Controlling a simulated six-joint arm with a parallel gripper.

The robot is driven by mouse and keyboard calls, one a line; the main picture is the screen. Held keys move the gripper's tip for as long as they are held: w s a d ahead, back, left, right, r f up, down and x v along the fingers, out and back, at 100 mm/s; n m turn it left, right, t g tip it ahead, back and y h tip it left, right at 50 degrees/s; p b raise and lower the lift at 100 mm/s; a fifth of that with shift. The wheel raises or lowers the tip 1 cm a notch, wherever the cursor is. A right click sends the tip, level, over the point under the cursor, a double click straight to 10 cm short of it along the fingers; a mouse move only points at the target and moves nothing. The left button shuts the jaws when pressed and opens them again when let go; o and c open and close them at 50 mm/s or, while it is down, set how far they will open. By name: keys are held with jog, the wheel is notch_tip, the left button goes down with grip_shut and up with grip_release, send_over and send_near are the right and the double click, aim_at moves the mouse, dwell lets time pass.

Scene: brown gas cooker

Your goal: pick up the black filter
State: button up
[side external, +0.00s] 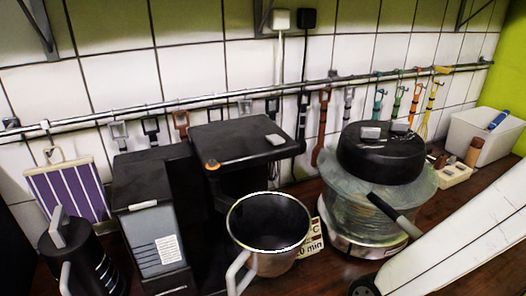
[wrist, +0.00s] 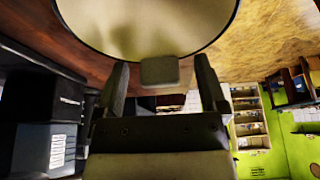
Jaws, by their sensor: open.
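In the side view, a round vessel (side external: 268,222) with a bright rim, a dark hollow inside and a pale handle stands at the front middle. Behind it is a black machine (side external: 235,140) with an overhanging top and an orange knob. I cannot tell for certain which dark part is the black filter. In the wrist view, my gripper (wrist: 163,78) is open, its two dark fingers wide apart. A small grey block (wrist: 160,70) shows between the fingertips, at the edge of a large pale round thing (wrist: 150,22) with a dark rim. I see no contact. My gripper is not clear in the side view.
A pot wrapped in clear film (side external: 365,205) with a black lid (side external: 380,152) stands right of the vessel. A black jug (side external: 75,262) and a grey-black box (side external: 150,230) stand left. Utensils hang on a wall rail (side external: 230,97). A white bin (side external: 475,138) is at the back right.

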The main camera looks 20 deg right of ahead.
dwell(0.4)
grip_shut()
jog(key=shift+r, duration=0.15)
dwell(0.4)
jog(key=shift+r, duration=4.85)
